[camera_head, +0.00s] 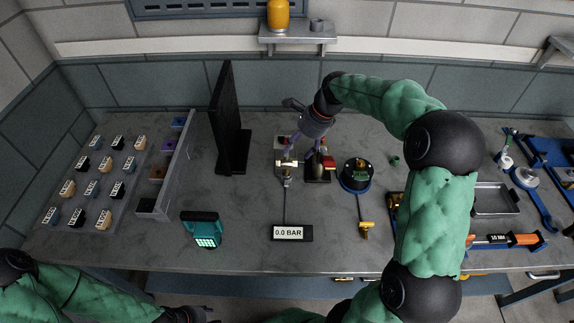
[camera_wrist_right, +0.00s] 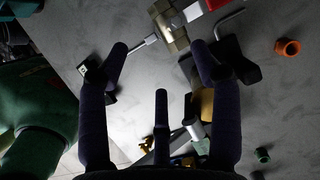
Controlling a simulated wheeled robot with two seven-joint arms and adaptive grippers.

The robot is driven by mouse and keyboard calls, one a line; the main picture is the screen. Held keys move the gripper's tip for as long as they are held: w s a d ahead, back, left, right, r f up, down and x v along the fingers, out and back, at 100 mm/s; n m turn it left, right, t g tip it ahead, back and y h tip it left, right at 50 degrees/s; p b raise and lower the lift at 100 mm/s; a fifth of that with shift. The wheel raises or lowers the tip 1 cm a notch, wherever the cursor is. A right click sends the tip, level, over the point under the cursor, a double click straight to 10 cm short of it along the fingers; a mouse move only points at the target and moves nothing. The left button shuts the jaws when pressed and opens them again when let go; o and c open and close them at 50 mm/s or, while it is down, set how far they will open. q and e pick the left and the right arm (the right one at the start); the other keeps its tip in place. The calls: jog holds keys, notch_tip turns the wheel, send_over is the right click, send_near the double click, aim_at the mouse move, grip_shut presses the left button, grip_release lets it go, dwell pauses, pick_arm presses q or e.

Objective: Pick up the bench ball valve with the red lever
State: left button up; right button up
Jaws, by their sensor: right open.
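The bench ball valve's red lever (camera_head: 328,162) shows beside a dark stand in the middle of the bench. A brass fitting (camera_head: 287,163) lies just left of it; whether it belongs to the valve is unclear. In the right wrist view a brass body (camera_wrist_right: 172,28) sits beyond the fingertips, with a red piece (camera_wrist_right: 215,4) cut off at the top edge. My right gripper (camera_head: 304,150) is open, reaching down over this spot, its purple fingers partly covering the parts. Nothing shows held between its fingers (camera_wrist_right: 160,60). My left gripper (camera_head: 190,315) is low at the bottom edge, partly cut off.
A pressure readout (camera_head: 292,233) lies in front, joined by a thin line. A black panel (camera_head: 228,125) stands left, a black round item (camera_head: 357,175) right. A teal meter (camera_head: 202,230), a metal tray (camera_head: 491,199) and a torque tool (camera_head: 505,240) also occupy the bench.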

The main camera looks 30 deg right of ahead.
aim_at(287, 163)
jog(key=b+x, duration=0.1)
jog(key=x, duration=0.2)
jog(key=b+x, duration=0.1)
jog(key=x, duration=0.3)
jog(key=b+x, duration=0.1)
jog(key=x, duration=0.3)
jog(key=shift+w+d+f, duration=0.2)
jog(key=shift+f, duration=0.1)
jog(key=shift+c, duration=0.3)
jog(key=c, duration=1.2)
